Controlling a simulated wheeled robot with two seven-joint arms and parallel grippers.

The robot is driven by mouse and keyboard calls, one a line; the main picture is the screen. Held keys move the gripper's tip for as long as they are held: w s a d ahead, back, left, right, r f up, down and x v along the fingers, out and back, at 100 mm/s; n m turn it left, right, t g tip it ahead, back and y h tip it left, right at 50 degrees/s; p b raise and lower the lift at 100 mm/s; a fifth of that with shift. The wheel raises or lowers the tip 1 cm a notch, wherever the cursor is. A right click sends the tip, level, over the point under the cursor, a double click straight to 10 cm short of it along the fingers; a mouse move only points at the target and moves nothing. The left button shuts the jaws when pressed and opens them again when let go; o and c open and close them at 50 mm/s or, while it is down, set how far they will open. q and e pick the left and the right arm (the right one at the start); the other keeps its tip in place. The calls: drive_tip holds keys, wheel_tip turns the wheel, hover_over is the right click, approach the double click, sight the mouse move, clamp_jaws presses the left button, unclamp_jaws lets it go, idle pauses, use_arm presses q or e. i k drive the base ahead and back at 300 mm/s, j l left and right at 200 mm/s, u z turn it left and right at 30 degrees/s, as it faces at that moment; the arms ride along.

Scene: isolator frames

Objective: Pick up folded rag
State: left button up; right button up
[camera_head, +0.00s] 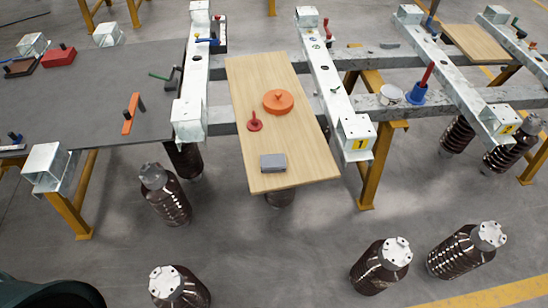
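The folded rag looks to be the small grey block-shaped item (273,163) lying near the front end of a light wooden board (310,150). Nothing lies on top of it. A red item with an upright stem (254,124) and an orange round disc with a knob (278,101) sit farther back on the same board. Neither of my grippers is in view.
White metal beams (325,75) flank the board, on yellow trestles (378,165). A dark sheet (90,105) at left holds tools, including an orange-handled one (130,113). Several dark ribbed insulators (382,268) stand on the floor. Clear floor lies in front of the board.

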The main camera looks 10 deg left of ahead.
sight(276, 163)
drive_tip(key=z, duration=1)
drive_tip(key=k+j, duration=0.15)
drive_tip(key=k, duration=0.3)
drive_tip(key=k+j, duration=0.2)
drive_tip(key=k, duration=0.25)
drive_tip(key=k+j, duration=0.15)
drive_tip(key=k, duration=0.3)
